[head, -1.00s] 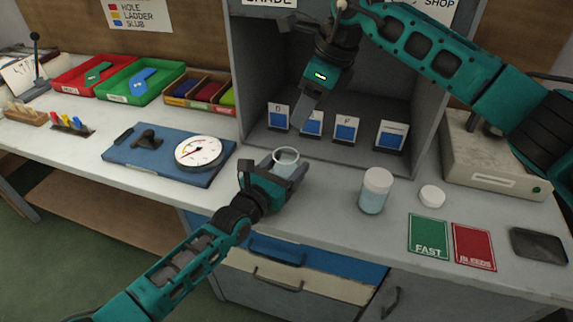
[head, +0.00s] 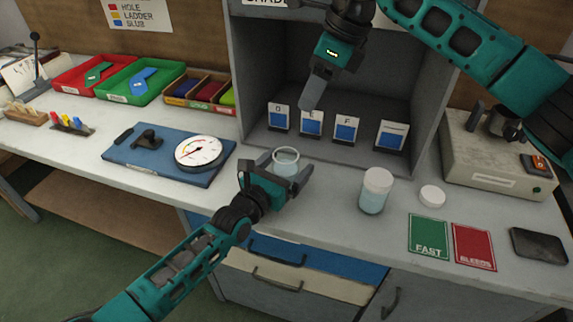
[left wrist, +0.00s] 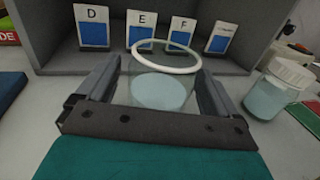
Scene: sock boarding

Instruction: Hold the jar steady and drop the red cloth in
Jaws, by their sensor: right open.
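The open glass jar (head: 286,163) stands upright on the bench with pale liquid in its lower part. It also shows in the left wrist view (left wrist: 160,92), where no red cloth is visible in it. My left gripper (head: 278,165) is open, with a finger on each side of the jar and a gap between each finger and the glass. My right gripper (head: 313,92) is open, above and behind the jar, in front of the grey booth; no cloth shows in it. Dark red material (head: 208,91), possibly cloth, lies in a divided wooden box at the back.
A lidded jar (head: 375,190) and a loose white lid (head: 432,196) stand to the right. Green (head: 428,236) and red (head: 473,246) cards lie near the front edge. A blue board with a dial (head: 198,152) is left. Lettered cards stand in the booth (head: 350,160).

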